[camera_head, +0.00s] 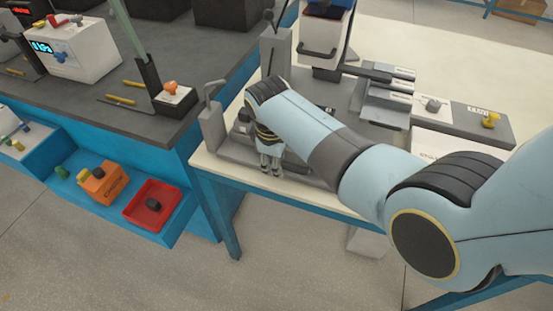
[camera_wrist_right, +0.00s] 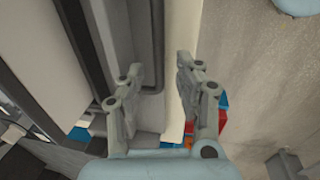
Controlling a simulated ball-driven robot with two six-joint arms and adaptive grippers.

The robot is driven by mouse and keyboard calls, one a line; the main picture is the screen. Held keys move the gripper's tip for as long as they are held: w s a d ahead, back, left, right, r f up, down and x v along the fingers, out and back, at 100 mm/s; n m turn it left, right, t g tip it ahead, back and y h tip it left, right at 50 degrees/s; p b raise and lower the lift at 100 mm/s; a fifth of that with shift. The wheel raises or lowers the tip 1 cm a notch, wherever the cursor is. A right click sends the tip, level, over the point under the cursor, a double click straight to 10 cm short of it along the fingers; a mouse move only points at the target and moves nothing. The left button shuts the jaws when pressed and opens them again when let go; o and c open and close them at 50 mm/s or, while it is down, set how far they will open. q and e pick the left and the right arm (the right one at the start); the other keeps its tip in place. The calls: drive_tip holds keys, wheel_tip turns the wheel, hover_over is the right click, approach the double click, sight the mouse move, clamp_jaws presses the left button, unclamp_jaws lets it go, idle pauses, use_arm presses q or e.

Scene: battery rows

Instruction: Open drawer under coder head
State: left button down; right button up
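The coder head looks to be the white boxy unit (camera_head: 325,38) with a dark handle bar, raised on a grey machine at the table's back. Below it a grey base (camera_head: 235,152) runs to the table's front edge; my right arm covers much of it, and I cannot make out the drawer's front. My right gripper (camera_head: 270,168) points down at the front edge of this base. In the right wrist view the gripper (camera_wrist_right: 160,68) has its fingers apart with nothing between them. My left gripper is not in view.
A grey block with a lever (camera_head: 211,125) stands at the base's left end.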

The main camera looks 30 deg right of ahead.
drive_tip(key=shift+r, duration=0.1)
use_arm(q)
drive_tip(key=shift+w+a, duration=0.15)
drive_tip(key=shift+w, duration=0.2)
use_arm(e)
wheel_tip(320, 180, up, 12)
drive_tip(key=s+a, duration=0.1)
drive_tip(key=shift+s+a+f, duration=0.2)
drive_tip(key=shift+s+a, duration=0.05)
drive_tip(key=shift+a, duration=0.05)
